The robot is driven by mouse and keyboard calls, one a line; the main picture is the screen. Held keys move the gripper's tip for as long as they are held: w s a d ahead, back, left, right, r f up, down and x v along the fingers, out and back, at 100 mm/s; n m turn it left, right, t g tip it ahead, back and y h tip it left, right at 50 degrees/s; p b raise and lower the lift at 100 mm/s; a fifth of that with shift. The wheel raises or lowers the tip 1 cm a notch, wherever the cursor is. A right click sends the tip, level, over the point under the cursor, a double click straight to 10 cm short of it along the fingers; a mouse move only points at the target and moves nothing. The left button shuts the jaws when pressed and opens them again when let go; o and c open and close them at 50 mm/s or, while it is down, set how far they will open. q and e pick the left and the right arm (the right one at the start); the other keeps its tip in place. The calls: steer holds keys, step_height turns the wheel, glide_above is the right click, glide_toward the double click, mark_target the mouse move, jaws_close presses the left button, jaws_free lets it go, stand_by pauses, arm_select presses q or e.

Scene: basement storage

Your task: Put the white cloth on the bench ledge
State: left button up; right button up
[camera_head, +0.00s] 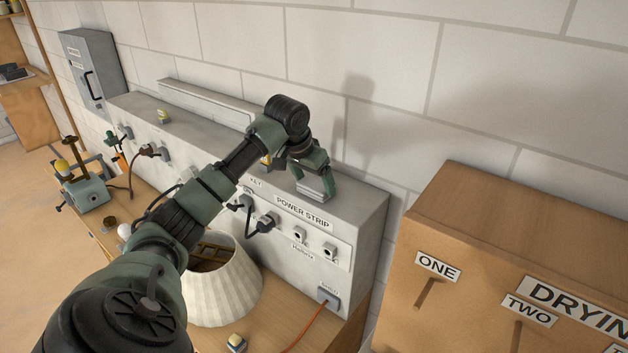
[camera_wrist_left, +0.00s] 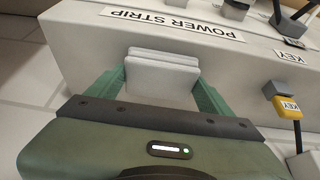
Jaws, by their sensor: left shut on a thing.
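The white cloth (camera_head: 313,188) is a small folded stack, and it also shows in the left wrist view (camera_wrist_left: 160,76). My left gripper (camera_head: 312,182) is shut on it, one green finger on each side. It holds the cloth over the right part of the top of the long grey power strip box (camera_head: 360,212), which forms a raised ledge along the back of the wooden bench (camera_head: 203,341). I cannot tell whether the cloth touches that top. My right gripper is not in view.
A yellow key-tagged item (camera_wrist_left: 287,105) is near the gripper. A pleated white lampshade (camera_head: 225,290) stands on the bench below my arm. A wooden cabinet labelled ONE and TWO (camera_head: 480,235) is at right. A small yellow-topped item (camera_head: 163,116) sits on the box top farther left.

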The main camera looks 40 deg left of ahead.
arm_select(q)
steer(key=o, duration=1.1)
steer(key=b+v, duration=0.4)
steer(key=v, duration=0.8)
steer(key=shift+w+r, duration=0.1)
